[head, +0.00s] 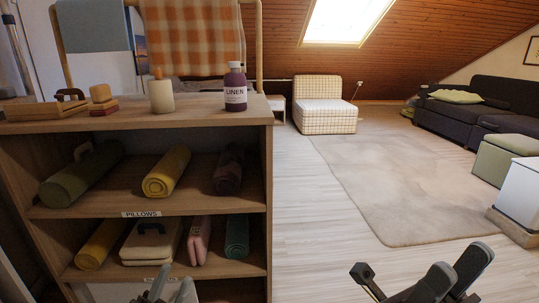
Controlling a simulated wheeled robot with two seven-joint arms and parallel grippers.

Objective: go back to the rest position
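My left gripper (174,284) shows at the bottom edge, in front of the lower part of the wooden shelf unit (268,160). Its two grey fingers stand apart with nothing seen between them; the rest of it is cut off by the frame. My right gripper (458,266) is at the bottom right, over the light wooden floor. Its two dark, rounded fingers are apart and I see nothing held between them. The shelf unit's lower front is partly hidden by my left gripper.
On the unit stand a purple LINEN bottle (236,88), a candle (161,96) and wooden pieces (45,110). Rolled textiles (166,172) fill its shelves. A white box (520,195) stands at the right edge. The floor and rug (400,190) between are clear.

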